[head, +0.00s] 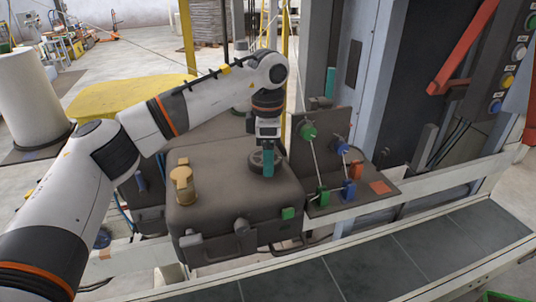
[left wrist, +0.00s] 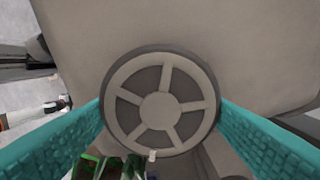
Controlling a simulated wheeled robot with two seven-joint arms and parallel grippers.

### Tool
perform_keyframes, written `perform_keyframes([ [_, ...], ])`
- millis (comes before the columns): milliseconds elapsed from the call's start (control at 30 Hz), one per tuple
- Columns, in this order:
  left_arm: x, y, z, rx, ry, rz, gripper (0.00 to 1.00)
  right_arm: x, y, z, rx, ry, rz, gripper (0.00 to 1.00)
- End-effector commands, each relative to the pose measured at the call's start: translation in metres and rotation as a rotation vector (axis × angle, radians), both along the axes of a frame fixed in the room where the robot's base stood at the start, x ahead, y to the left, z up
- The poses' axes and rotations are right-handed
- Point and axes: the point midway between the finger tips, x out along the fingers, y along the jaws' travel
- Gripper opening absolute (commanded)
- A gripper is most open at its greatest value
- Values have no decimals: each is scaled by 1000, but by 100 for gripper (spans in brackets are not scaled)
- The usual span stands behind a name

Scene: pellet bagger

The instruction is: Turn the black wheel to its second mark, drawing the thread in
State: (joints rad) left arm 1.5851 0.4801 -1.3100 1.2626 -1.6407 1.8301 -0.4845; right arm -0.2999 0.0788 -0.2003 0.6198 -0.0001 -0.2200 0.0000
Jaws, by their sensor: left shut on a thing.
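The black wheel (head: 256,161) sits on top of the dark sewing-head housing (head: 215,205). In the left wrist view the wheel (left wrist: 160,106) fills the middle, with a dark rim, grey spokes and a hub. A small pale mark (left wrist: 152,156) shows at its lower rim. My left gripper (head: 267,163) points down at the wheel, its teal fingers on opposite sides of the rim, shut on it. Pale thread lines (head: 315,160) run on the panel beside the housing, between green and blue parts. My right gripper is not in view.
A tan spool-like part (head: 183,183) stands on the housing, left of the wheel. An upright dark panel (head: 325,150) with green, blue and red-orange parts stands close on the right. A conveyor (head: 400,260) runs along the front, and a tall grey cabinet with coloured buttons stands at right.

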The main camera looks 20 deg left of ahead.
Motion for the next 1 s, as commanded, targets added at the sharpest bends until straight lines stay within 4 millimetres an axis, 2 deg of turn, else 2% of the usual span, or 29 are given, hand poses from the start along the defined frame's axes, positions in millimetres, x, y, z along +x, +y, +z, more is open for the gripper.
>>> perform_keyframes([
  [300,1,1,3,-1,-6,-76,49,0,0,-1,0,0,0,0],
  [733,1,1,3,-2,-7,-82,49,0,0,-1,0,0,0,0],
  [767,1,1,3,-2,-6,-81,77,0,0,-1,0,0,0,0],
  [800,1,1,3,-1,-6,-82,83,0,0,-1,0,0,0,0],
  [867,0,1,2,-2,-5,-82,93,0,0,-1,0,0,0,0],
  [1000,0,0,2,-1,-3,-82,94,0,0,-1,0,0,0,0],
])
